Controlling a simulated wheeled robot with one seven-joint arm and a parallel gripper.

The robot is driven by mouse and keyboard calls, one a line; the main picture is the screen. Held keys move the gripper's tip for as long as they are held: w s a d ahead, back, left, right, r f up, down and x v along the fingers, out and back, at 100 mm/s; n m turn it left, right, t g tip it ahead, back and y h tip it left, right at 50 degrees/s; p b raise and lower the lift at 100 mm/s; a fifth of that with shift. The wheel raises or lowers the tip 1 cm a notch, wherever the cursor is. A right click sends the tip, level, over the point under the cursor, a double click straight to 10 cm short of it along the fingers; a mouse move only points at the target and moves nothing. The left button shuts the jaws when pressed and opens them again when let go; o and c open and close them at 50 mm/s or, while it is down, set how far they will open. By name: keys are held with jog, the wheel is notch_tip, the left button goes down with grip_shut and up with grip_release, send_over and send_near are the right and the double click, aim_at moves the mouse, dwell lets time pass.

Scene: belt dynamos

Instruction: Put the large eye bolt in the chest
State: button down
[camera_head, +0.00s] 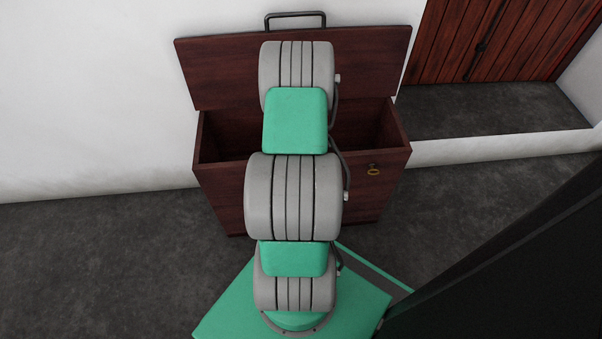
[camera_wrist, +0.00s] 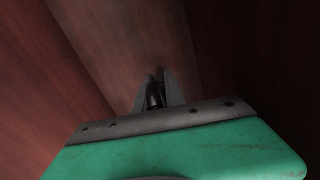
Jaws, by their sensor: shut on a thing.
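The chest (camera_head: 228,189) is dark reddish wood and stands against the white wall with its lid (camera_head: 215,72) raised and leaning back. My arm reaches over the chest's front and down into its opening, and hides the middle of the chest in the head view. My gripper (camera_wrist: 156,92) shows in the wrist view, among the chest's inner wooden walls (camera_wrist: 240,50). It is shut on a small dark thing, the eye bolt (camera_wrist: 153,98) by its look, of which only a little shows between the fingers. The gripper itself is hidden in the head view.
A wooden door (camera_head: 480,40) stands at the upper right behind a low white ledge (camera_head: 500,146). A large dark panel (camera_head: 520,250) fills the lower right. The grey floor (camera_head: 110,260) at left is clear.

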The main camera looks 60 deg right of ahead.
jog(key=shift+d+f, duration=0.1)
jog(key=shift+f, duration=0.1)
jog(key=shift+f, duration=0.15)
jog(key=c, duration=1.4)
grip_release()
notch_tip(320, 180, up, 12)
jog(key=p, duration=0.5)
jog(key=shift+p, duration=0.3)
jog(key=shift+w+r, duration=0.1)
jog(key=shift+r, duration=0.1)
